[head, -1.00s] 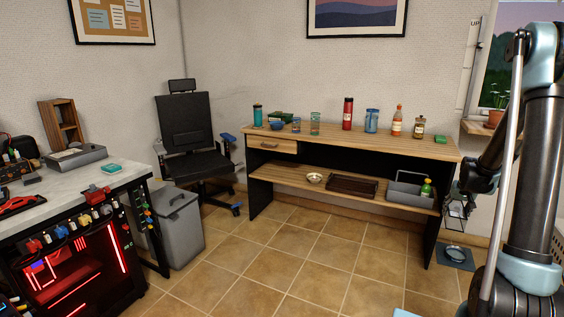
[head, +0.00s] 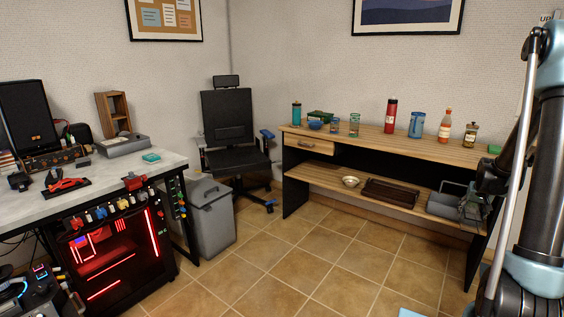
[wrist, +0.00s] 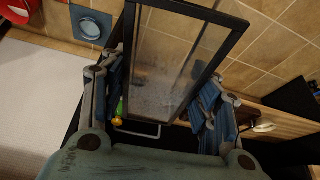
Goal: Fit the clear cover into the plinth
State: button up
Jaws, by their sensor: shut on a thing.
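My gripper (wrist: 162,105) is shut on the clear cover (wrist: 170,62), a see-through box with black edges, held between its two blue-grey fingers. In the head view my gripper (head: 482,190) is small and dark at the right, in front of the desk's right end; the cover is hard to make out there. A red model car (head: 66,184) sits on a flat black base (head: 68,191), which looks like the plinth, on the pale worktop (head: 110,182) at the left. The cover is far from that base, and no cover stands over the car.
A wooden desk (head: 400,146) with bottles and jars stands along the back wall. A grey bin (head: 211,215) and a black office chair (head: 229,135) stand between desk and worktop. A speaker (head: 27,115) and small tools crowd the worktop.

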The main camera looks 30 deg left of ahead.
aim_at(47, 195)
jog(key=u, duration=2.35)
jog(key=i, duration=1)
